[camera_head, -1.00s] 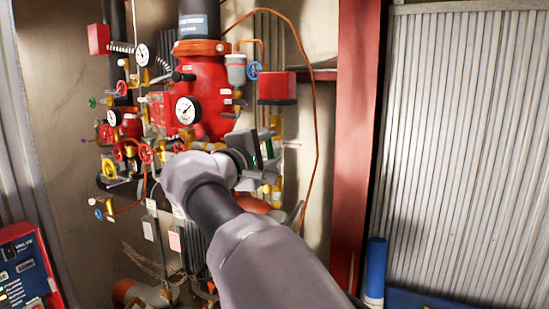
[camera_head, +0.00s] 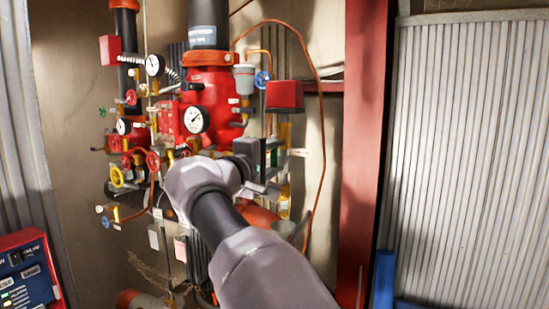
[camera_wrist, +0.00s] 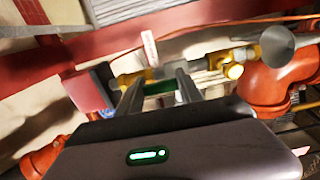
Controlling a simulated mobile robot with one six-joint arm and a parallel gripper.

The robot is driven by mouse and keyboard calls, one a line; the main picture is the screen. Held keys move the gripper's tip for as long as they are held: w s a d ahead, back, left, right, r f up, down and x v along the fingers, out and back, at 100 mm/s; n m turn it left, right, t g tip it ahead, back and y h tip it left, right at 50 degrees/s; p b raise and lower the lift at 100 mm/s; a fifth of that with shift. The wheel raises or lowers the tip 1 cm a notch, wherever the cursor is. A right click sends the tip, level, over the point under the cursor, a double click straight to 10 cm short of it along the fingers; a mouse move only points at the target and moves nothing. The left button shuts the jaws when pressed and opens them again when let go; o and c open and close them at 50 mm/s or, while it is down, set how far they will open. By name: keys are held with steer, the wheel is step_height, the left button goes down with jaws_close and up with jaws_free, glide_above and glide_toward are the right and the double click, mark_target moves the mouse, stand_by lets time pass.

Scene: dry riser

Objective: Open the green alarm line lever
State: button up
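My gripper (camera_wrist: 160,80) shows in the wrist view with its two dark fingers apart. A green lever-like piece (camera_wrist: 158,88) lies across the gap between the fingers, beside a pipe with brass fittings. I cannot tell whether either finger touches it. In the head view my gripper (camera_head: 266,160) is at the right side of the red riser valve (camera_head: 212,95), below a red box (camera_head: 285,95). My wrist covers part of the pipework there, and the lever is not clearly distinguishable in this view.
A white-faced gauge (camera_head: 195,120) and several small valves with handwheels crowd the left of the gripper. A thin copper pipe (camera_head: 322,130) curves down to its right. A red steel column (camera_head: 362,150) stands farther right, before a corrugated wall (camera_head: 470,150).

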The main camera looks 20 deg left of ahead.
steer(key=o, duration=0.4)
steer(key=s+a+b, duration=0.1)
steer(key=s+b, duration=0.1)
steer(key=s, duration=1.5)
steer(key=shift+s+a, duration=0.15)
steer(key=shift+a, duration=0.05)
steer(key=shift+d, duration=0.1)
